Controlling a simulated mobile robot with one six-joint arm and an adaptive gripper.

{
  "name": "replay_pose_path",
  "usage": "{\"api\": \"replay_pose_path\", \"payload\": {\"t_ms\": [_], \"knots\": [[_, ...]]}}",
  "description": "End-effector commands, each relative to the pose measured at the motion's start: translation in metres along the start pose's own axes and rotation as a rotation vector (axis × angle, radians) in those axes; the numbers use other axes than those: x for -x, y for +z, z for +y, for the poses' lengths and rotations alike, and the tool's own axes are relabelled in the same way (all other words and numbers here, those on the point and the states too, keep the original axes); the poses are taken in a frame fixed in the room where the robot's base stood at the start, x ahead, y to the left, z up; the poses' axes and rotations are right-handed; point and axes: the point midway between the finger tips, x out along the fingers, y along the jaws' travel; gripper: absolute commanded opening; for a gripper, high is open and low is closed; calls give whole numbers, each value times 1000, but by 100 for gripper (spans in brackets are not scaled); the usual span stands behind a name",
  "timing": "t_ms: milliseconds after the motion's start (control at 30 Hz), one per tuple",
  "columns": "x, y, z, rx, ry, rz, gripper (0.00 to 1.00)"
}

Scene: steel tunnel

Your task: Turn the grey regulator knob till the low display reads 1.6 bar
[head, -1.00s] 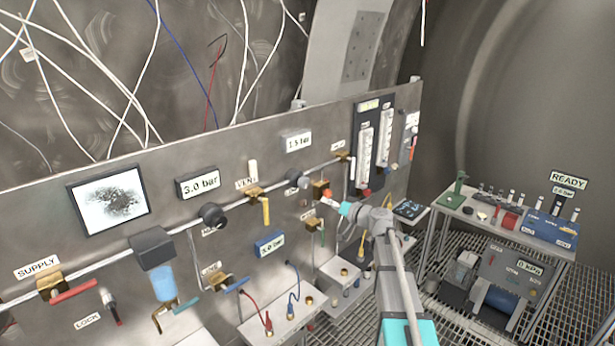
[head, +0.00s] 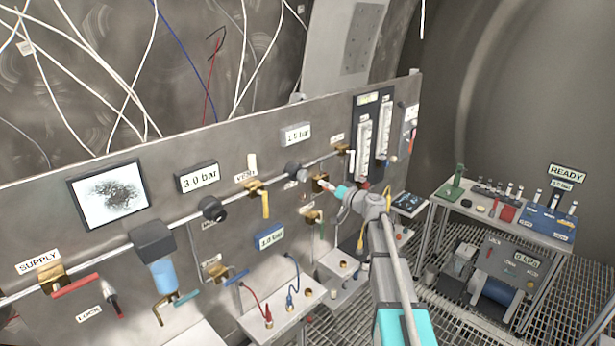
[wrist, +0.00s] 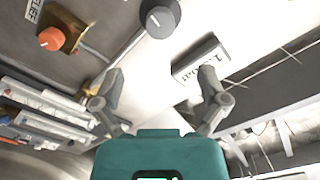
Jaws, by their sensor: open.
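The grey regulator knob (head: 293,172) sits on the pipe of the upright panel, below the low display (head: 296,134). The display seems to read 1-point-something bar; its last digit is unclear. In the wrist view the round dark grey knob (wrist: 160,18) is at the top, beyond my fingers, and the display (wrist: 201,60) shows tilted near the right finger. My gripper (wrist: 161,75) is open and empty, apart from the knob. In the head view my gripper (head: 334,189) is right of and a little below the knob; its fingers are hard to make out.
An orange knob on a brass fitting (wrist: 50,38) is left of the grey knob in the wrist view. A second dark knob (head: 212,210) sits under the 3.0 bar display (head: 198,178). Flow tubes (head: 363,150) stand right of my gripper. A bench (head: 510,215) stands at right.

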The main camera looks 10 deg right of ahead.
Motion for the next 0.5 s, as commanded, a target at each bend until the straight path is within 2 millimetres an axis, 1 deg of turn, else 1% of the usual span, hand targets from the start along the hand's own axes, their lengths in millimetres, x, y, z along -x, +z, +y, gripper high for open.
{"api": "replay_pose_path", "payload": {"t_ms": [33, 500], "knots": [[-9, -1, 1, 0, -1, -1, 93], [-80, -1, 1, 0, -1, -1, 93]]}}
